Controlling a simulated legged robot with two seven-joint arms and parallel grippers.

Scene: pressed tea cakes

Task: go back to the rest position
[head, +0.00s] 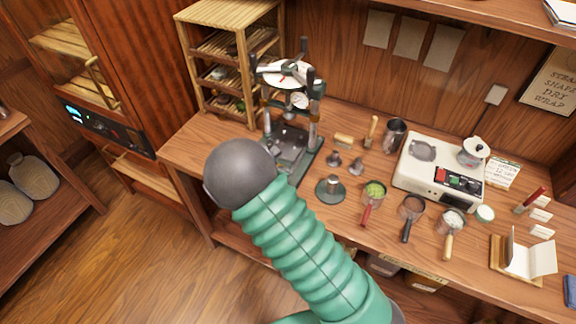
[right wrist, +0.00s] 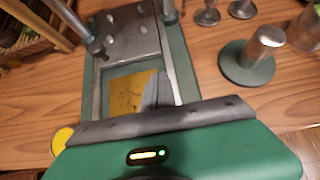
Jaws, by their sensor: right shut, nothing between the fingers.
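My right arm (head: 305,235), in a ribbed green sleeve with a dark grey end, reaches up from the bottom of the head view to just in front of the press. In the right wrist view my right gripper (right wrist: 157,90) is shut, with its grey fingers together and nothing between them. Its fingers appear over a yellow plate (right wrist: 127,92) in the front of the green-edged press base (right wrist: 97,72). I cannot tell whether they touch it. In the head view the dark end of the arm hides the fingers. My left gripper is not in view.
The lever press (head: 314,112) stands on the wooden bench beside a slatted rack (head: 195,62). A round metal stamp (head: 329,188), several handled pans such as one with green leaves (head: 375,190), and a white scale (head: 410,180) stand to the right. Floor at lower left is clear.

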